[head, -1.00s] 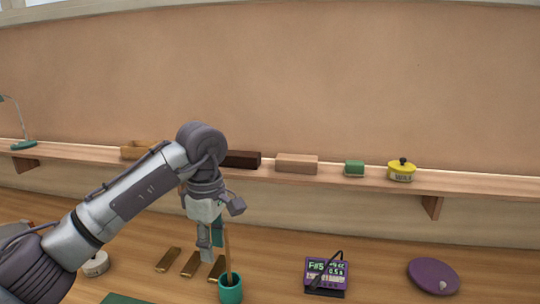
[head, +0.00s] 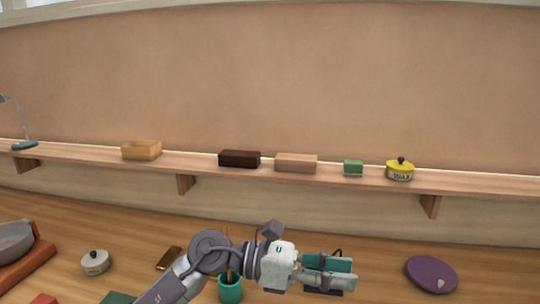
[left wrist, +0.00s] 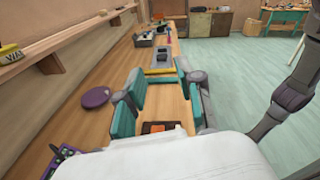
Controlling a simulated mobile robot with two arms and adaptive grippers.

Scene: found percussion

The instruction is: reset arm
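My left arm comes in from the bottom edge in the head view, low over the workbench. Its gripper (head: 342,274) points to the right and covers most of the spot where the purple meter stood. In the left wrist view the gripper's teal-padded fingers (left wrist: 163,90) are spread apart with nothing between them. A grey arm link at the right of that view (left wrist: 292,92) looks like my right arm. The right gripper does not show.
A teal cup (head: 231,290) stands close beside the left arm. A purple disc (head: 431,274) lies right of the gripper. A lidded pot (head: 95,263) and brass bar (head: 168,258) lie left. The wall shelf (head: 330,177) holds blocks and a yellow wax tin (head: 400,170).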

